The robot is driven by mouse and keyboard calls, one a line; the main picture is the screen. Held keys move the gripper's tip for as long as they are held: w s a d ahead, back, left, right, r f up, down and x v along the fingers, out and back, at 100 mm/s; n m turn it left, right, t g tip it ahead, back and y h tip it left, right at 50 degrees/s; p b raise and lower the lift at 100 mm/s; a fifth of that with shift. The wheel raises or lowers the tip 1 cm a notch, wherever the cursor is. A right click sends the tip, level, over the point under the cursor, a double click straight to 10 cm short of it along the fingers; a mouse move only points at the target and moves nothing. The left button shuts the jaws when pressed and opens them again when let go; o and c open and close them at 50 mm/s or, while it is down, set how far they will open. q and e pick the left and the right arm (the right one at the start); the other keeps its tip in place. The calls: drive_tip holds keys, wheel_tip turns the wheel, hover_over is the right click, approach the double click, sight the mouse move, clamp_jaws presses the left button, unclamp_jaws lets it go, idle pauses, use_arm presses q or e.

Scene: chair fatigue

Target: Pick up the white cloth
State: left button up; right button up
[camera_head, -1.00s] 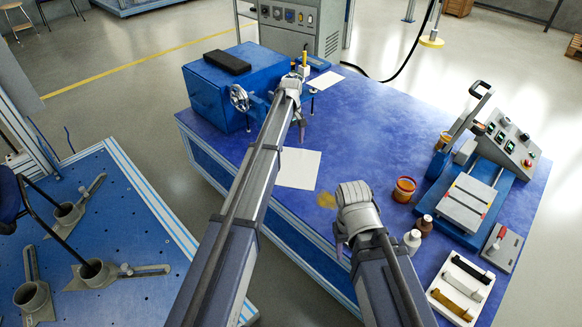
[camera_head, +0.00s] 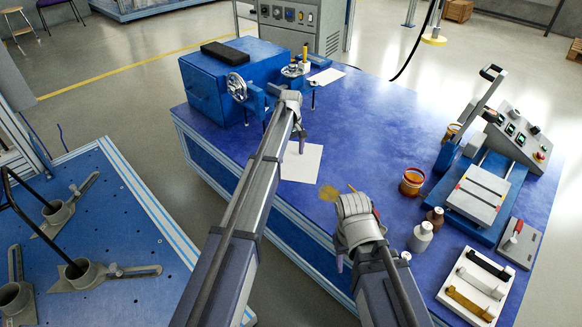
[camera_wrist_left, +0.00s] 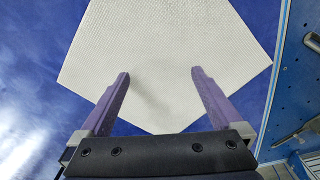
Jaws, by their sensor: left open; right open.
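The white cloth (camera_head: 303,163) lies flat on the blue table in the head view, beside the end of my left arm. In the left wrist view the cloth (camera_wrist_left: 165,60) fills the upper middle, with one corner pointing toward my gripper. My left gripper (camera_wrist_left: 161,82) is open and empty, its two purple fingers apart over the near part of the cloth. In the head view my left gripper (camera_head: 301,142) is at the cloth's upper edge, partly hidden by the wrist. My right gripper (camera_head: 340,258) is over the table's front part, mostly hidden by its own wrist; I see nothing in it.
A yellowish stain (camera_head: 328,193) lies right of the cloth. An orange jar (camera_head: 411,182), a white bottle (camera_head: 421,237), a brown bottle (camera_head: 435,217) and a white tray (camera_head: 444,296) stand to the right. A blue box (camera_head: 215,85) with a handwheel (camera_head: 237,87) stands behind left.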

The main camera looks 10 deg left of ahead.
use_arm(q)
drive_tip(key=shift+f, duration=0.35)
drive_tip(key=shift+r, duration=0.1)
drive_tip(key=shift+c, duration=0.2)
drive_tip(key=c, duration=1.4)
drive_tip(key=shift+c, duration=0.5)
drive_tip(key=shift+r, duration=0.15)
clamp_jaws()
wheel_tip(320, 180, up, 12)
drive_tip(key=p, duration=1.2)
drive_tip(key=shift+f, duration=0.2)
